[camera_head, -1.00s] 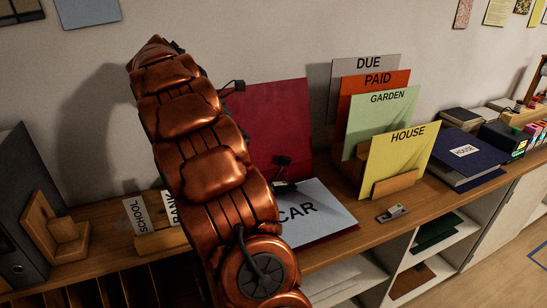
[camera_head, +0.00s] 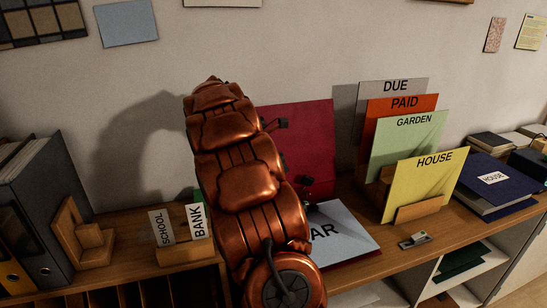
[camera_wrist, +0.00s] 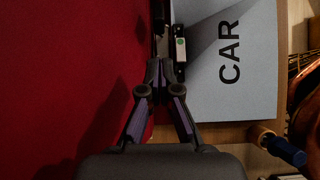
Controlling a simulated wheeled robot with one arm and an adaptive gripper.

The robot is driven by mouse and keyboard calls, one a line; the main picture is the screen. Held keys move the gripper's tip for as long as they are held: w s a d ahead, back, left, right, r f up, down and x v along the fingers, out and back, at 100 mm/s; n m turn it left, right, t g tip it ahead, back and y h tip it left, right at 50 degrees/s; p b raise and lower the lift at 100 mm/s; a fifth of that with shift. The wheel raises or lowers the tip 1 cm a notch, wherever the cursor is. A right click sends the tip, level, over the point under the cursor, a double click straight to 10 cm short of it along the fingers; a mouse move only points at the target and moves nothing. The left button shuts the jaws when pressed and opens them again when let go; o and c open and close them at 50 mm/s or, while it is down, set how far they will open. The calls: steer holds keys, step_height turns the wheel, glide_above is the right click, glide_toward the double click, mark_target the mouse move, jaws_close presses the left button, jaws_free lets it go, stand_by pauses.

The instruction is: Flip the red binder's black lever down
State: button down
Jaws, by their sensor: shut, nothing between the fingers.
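The red binder (camera_head: 310,125) lies open on the shelf top, its red cover standing against the wall. A light sheet marked CAR (camera_head: 345,232) lies in it; the sheet also shows in the wrist view (camera_wrist: 232,75). The small black lever part (camera_head: 307,183) stands up at the binder's inner edge. My gripper (camera_wrist: 160,68) is shut and empty, beside the red cover. I cannot tell whether it touches the lever. My arm hides much of the gripper in the head view.
Upright folders, with the yellow HOUSE one (camera_head: 425,180) in front, stand to the right. A small metal-and-green item (camera_head: 414,241) lies before them. SCHOOL (camera_head: 160,228) and BANK (camera_head: 196,220) cards stand left of my arm. Dark binders (camera_head: 40,190) stand at far left.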

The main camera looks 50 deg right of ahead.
mark_target(302, 180)
steer(key=x, duration=0.2)
steer(key=p+x, duration=0.1)
steer(key=x, duration=0.1)
steer(key=d+r+x, duration=0.1)
steer(key=x, duration=0.1)
steer(key=shift+s+d+f, duration=0.15)
steer(key=shift+s+f, duration=0.15)
steer(key=shift+s, duration=0.15)
